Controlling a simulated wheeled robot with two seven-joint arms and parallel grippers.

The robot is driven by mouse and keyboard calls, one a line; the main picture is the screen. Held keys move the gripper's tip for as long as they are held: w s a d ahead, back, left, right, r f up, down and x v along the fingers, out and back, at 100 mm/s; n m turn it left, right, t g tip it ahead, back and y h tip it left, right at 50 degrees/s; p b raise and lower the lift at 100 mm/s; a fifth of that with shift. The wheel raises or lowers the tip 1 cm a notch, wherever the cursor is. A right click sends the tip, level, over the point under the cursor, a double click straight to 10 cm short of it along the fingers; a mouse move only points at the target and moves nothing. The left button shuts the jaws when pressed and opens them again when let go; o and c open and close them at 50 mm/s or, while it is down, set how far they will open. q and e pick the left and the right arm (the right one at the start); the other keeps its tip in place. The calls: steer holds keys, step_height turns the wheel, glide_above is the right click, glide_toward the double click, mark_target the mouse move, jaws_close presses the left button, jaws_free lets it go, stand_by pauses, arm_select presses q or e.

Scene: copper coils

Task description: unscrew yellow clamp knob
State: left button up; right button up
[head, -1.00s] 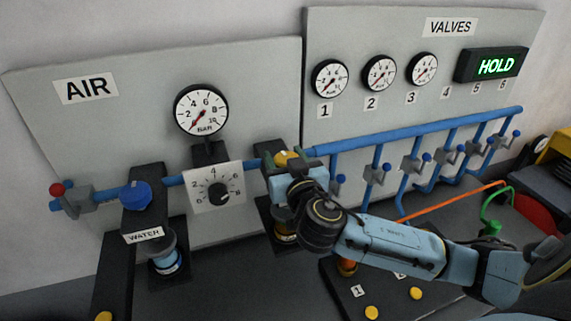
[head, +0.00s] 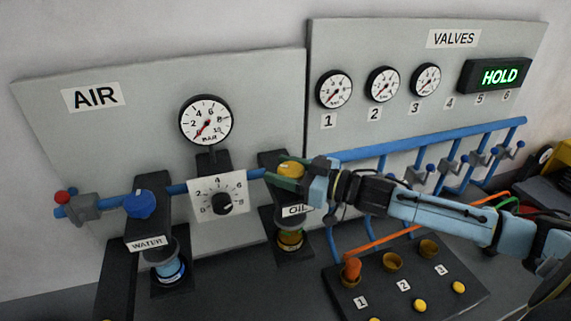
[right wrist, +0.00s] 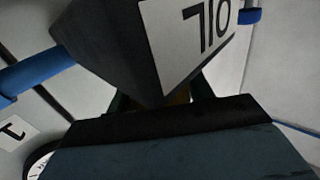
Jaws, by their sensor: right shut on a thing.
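The yellow clamp knob (head: 291,168) sits on the dark block above the OIL label (head: 296,210), on the blue pipe line in the head view. My right gripper (head: 287,172) reaches it from the right, its greenish fingers shut on the knob. In the right wrist view, only a thin yellowish sliver (right wrist: 180,97) shows between the fingers, below the dark block (right wrist: 110,50) with the OIL label (right wrist: 197,30). My gripper's body hides most of the knob there. My left gripper is not in view.
A blue knob (head: 140,204) marks the WATER block to the left. A black dial (head: 222,203) stands between. An orange plug and cable (head: 352,268) sit at the numbered sockets below my arm. The blue pipe rail (head: 440,137) runs behind my arm.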

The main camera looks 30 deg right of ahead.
steer(key=n+g+y, duration=0.2)
steer(key=y, duration=0.1)
steer(key=shift+r+n+g, duration=0.15)
steer(key=shift+n+g, duration=0.25)
steer(key=n+g+y, duration=0.2)
steer(key=g, duration=0.1)
steer(key=shift+s+a+n+y, duration=0.15)
steer(key=shift+n+y, duration=0.15)
steer(key=shift+y, duration=0.1)
steer(key=n+g, duration=0.1)
steer(key=g, duration=0.1)
steer(key=n+g+y, duration=0.1)
steer(key=g, duration=0.1)
steer(key=shift+s+a+f+n+y+b, duration=0.1)
steer(key=shift+s+f+n+y+b, duration=0.1)
steer(key=shift+n+y+b, duration=0.1)
steer(key=shift+s+a+n+g+y+b, duration=0.1)
steer(key=shift+s+n+g+y+b, duration=0.1)
steer(key=shift+n+g+b, duration=0.65)
steer(key=shift+s+n+g+y+b, duration=0.15)
steer(key=shift+n+g, duration=0.4)
steer(key=shift+g, duration=1)
steer(key=o, duration=1)
steer(key=shift+w, duration=0.1)
